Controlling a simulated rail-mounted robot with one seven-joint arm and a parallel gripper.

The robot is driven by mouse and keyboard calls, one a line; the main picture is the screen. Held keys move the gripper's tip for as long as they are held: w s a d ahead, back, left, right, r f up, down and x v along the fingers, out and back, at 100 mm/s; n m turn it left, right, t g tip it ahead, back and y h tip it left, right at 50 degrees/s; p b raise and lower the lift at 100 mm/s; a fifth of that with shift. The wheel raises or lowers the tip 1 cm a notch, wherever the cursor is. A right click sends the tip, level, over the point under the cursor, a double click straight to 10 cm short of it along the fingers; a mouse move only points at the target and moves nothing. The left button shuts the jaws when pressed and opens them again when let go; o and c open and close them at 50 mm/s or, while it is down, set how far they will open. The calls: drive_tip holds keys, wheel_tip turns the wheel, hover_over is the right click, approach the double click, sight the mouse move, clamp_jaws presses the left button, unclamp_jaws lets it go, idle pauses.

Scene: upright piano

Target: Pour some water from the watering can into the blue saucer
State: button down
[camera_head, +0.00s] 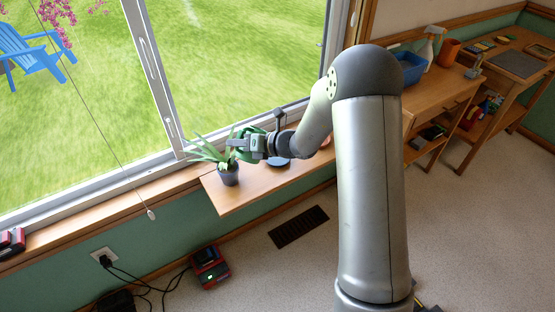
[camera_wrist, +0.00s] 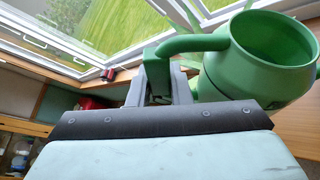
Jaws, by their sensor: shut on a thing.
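The green watering can (camera_wrist: 265,60) fills the upper right of the wrist view, its open top showing. My gripper (camera_wrist: 160,72) is shut on its handle. In the head view my gripper (camera_head: 240,144) hides much of the can (camera_head: 248,131), which is held above the window shelf beside a potted plant (camera_head: 228,174).
The narrow wooden shelf (camera_head: 238,199) runs under the window. A reddish thing shows partly behind my arm. A blue tub (camera_head: 409,69), a spray bottle (camera_head: 429,50) and an orange pot (camera_head: 449,52) stand on the bench at right. A window cord hangs at left.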

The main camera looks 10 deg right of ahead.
drive_tip(key=f+b, duration=0.3)
drive_tip(key=shift+s+a+f+n+b, duration=0.1)
drive_tip(key=shift+s+a+n+b, duration=0.2)
drive_tip(key=shift+a+n+b, duration=0.1)
drive_tip(key=f+b, duration=0.1)
drive_tip(key=n+h+b, duration=0.1)
drive_tip(key=b, duration=0.1)
drive_tip(key=shift+s+a+f+t, duration=0.2)
drive_tip(key=shift+s+f+t, duration=0.1)
drive_tip(key=shift+f, duration=0.1)
drive_tip(key=f+n+b, duration=0.1)
drive_tip(key=f+b, duration=0.2)
drive_tip(key=b, duration=0.3)
drive_tip(key=f+n+t+h+b, duration=0.1)
drive_tip(key=f+b, duration=0.3)
drive_tip(key=b, duration=0.2)
drive_tip(key=f+n+h+b, duration=0.1)
drive_tip(key=f+b, duration=0.2)
drive_tip(key=b, duration=0.3)
drive_tip(key=shift+w+d+f+n+t, duration=0.2)
drive_tip(key=shift+n+t, duration=0.1)
drive_tip(key=shift+t, duration=0.1)
drive_tip(key=shift+r, duration=0.1)
drive_tip(key=shift+r, duration=0.1)
drive_tip(key=s+a+r+p, duration=0.1)
drive_tip(key=s+a+r, duration=0.2)
drive_tip(key=r, duration=0.2)
drive_tip(key=shift+s+a, duration=0.3)
drive_tip(key=shift+s, duration=0.05)
